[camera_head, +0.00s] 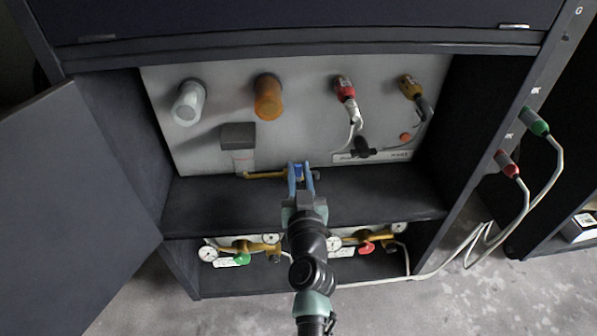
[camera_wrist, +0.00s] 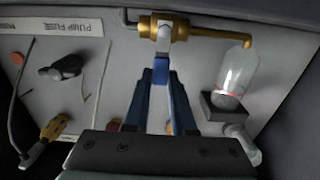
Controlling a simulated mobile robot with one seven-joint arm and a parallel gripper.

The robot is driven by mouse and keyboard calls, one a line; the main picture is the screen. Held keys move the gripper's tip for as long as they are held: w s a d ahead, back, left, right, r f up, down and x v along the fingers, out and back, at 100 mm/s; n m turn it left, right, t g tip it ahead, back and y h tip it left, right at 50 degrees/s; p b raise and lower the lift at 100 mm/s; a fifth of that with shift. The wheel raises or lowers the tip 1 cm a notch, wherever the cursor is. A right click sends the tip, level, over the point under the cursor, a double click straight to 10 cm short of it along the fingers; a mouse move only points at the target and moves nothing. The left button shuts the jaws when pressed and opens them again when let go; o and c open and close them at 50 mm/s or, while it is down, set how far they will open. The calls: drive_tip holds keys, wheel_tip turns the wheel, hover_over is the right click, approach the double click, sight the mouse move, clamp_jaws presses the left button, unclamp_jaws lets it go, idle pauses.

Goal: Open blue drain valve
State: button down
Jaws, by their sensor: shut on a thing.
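The drain valve is a brass body (camera_wrist: 172,27) on a brass pipe, with a pale lever whose blue grip (camera_wrist: 161,67) lies between my fingertips in the wrist view. In the head view the blue grip (camera_head: 298,170) shows at the foot of the back panel, with the brass pipe (camera_head: 263,175) running left from it. My gripper (camera_head: 300,180) reaches into the cabinet and is shut on the blue grip; its fingers also show in the wrist view (camera_wrist: 162,75). The lever points from the valve body toward my gripper. My fingers hide part of the valve in the head view.
A clear bottle (camera_wrist: 238,72) stands at the brass pipe's outlet, by a dark box (camera_head: 238,136). White, orange, red and yellow fittings (camera_head: 344,86) line the panel above. Gauges and a green handle (camera_head: 242,259) sit below the shelf (camera_head: 390,190). An open door (camera_head: 75,200) bounds the left.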

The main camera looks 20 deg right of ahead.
drive_tip(key=m, duration=0.1)
drive_tip(key=d+m+b, duration=0.1)
drive_tip(key=m, duration=0.1)
drive_tip(key=shift+s+d+f+m, duration=0.25)
drive_tip(key=shift+d+m, duration=0.15)
drive_tip(key=m, duration=0.1)
drive_tip(key=d+f+m+b, duration=0.1)
drive_tip(key=m, duration=0.1)
drive_tip(key=shift+s+d+m+b, duration=0.2)
drive_tip(key=shift+m+b, duration=0.1)
drive_tip(key=m, duration=0.2)
drive_tip(key=d+f+m+b, duration=0.1)
drive_tip(key=m, duration=0.1)
drive_tip(key=shift+s+d+f, duration=0.1)
drive_tip(key=shift+s+f, duration=0.05)
drive_tip(key=shift+s, duration=0.05)
drive_tip(key=shift+d+f+m+b, duration=0.1)
drive_tip(key=shift+f+m+b, duration=0.15)
drive_tip(key=shift+m, duration=0.5)
drive_tip(key=shift+d+f+m+b, duration=0.1)
drive_tip(key=shift+f+m+b, duration=0.15)
drive_tip(key=shift+m, duration=0.5)
drive_tip(key=c, duration=0.7)
unclamp_jaws()
drive_tip(key=shift+c, duration=0.2)
